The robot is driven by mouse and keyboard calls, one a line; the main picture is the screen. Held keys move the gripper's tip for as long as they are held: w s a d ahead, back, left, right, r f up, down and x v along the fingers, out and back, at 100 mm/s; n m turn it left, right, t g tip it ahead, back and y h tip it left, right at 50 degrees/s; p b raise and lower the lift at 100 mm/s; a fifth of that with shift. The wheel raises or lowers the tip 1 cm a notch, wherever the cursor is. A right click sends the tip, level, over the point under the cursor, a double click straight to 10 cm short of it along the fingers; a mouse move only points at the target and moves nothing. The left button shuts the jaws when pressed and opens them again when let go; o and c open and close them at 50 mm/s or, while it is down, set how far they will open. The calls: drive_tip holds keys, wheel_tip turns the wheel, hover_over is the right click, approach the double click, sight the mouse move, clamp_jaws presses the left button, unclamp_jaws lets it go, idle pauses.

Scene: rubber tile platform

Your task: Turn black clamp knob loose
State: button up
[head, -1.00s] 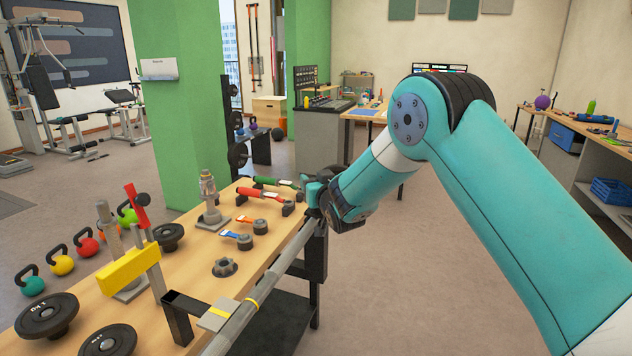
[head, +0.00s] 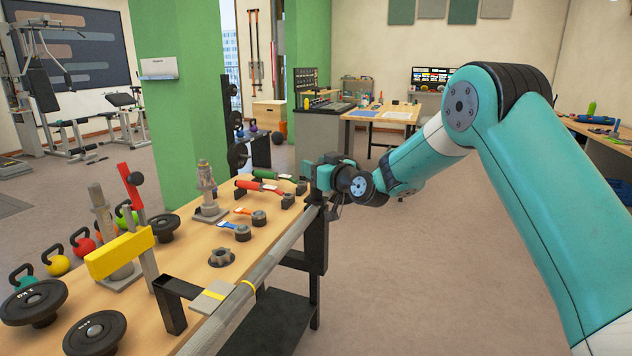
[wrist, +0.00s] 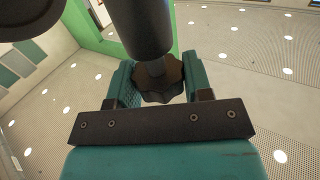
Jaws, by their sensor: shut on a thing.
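The black clamp knob (wrist: 158,82) is a lobed dark knob under a thick dark cylinder (wrist: 141,25) in the wrist view. My gripper (wrist: 157,76) has its two teal fingers on either side of the knob and is shut on it. In the head view my gripper (head: 318,180) is at the far right end of the workbench, by the end of the long grey bar (head: 262,272). The knob is hidden there behind my gripper.
Black weight plates (head: 97,334) lie at the near left. The floor right of the bench is clear.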

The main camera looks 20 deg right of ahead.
drive_tip(key=n+y+b, duration=0.1)
drive_tip(key=b, duration=0.1)
drive_tip(key=f+g+y+b, duration=0.1)
drive_tip(key=shift+d+n+y+b, duration=0.15)
drive_tip(key=shift+n+y+b, duration=0.15)
drive_tip(key=shift+n+b, duration=0.1)
drive_tip(key=n+g+y+b, duration=0.2)
drive_tip(key=g+y, duration=0.1)
drive_tip(key=shift+r+n, duration=0.3)
drive_tip(key=shift+n, duration=0.1)
drive_tip(key=shift+r+n+g+y+p, duration=0.25)
drive_tip(key=shift+n+g+y+p, duration=0.4)
drive_tip(key=shift+g+y, duration=0.25)
drive_tip(key=shift+n+g+y+p, duration=0.7)
drive_tip(key=shift+n+g+p, duration=0.15)
drive_tip(key=shift+g+p, duration=0.25)
drive_tip(key=shift+a+n+g+y+p, duration=0.25)
drive_tip(key=shift+n+g+p, duration=0.3)
drive_tip(key=shift+p, duration=0.35)
drive_tip(key=o, duration=0.9)
